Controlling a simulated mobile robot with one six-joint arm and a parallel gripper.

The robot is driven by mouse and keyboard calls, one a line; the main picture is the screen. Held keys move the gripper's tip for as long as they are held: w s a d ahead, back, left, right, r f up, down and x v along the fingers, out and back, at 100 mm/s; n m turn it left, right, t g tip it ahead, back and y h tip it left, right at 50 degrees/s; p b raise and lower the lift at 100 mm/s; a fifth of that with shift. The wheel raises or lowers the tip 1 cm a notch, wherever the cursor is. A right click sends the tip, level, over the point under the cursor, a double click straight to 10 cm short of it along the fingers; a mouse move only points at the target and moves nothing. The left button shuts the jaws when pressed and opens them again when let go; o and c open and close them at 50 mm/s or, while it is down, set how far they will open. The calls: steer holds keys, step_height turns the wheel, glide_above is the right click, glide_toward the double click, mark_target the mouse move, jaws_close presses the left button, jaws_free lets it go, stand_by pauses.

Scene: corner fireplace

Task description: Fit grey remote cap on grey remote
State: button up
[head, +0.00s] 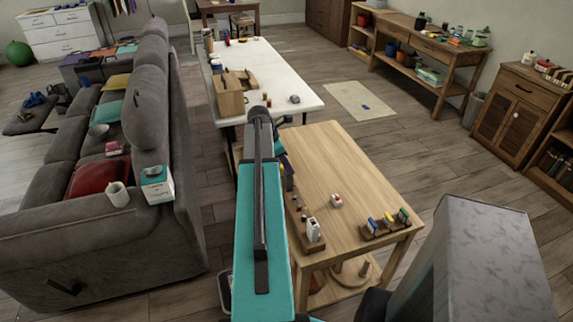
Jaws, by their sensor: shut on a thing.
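My teal and dark grey arm runs up the middle of the head view and bends down over the left edge of the light wooden table (340,165). My gripper (288,180) shows only in part beside the arm, low over that edge. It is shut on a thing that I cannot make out. A pale grey upright piece (313,230), perhaps the grey remote, stands in a brown wooden holder at the table's near left. I cannot make out the grey remote cap.
A small white and red object (336,201) lies right of the holder. A wooden rack (377,233) with blue, yellow and green pieces stands near the front right corner. A white table (280,70) adjoins behind, and a grey sofa (150,235) is left. The table's far right is clear.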

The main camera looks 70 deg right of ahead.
steer(key=shift+f, duration=0.5)
stand_by(0.5)
steer(key=o, duration=1)
steer(key=shift+r, duration=0.1)
steer(key=shift+b+v, duration=1.4)
steer(key=shift+v, duration=5.4)
steer(key=shift+a, duration=0.1)
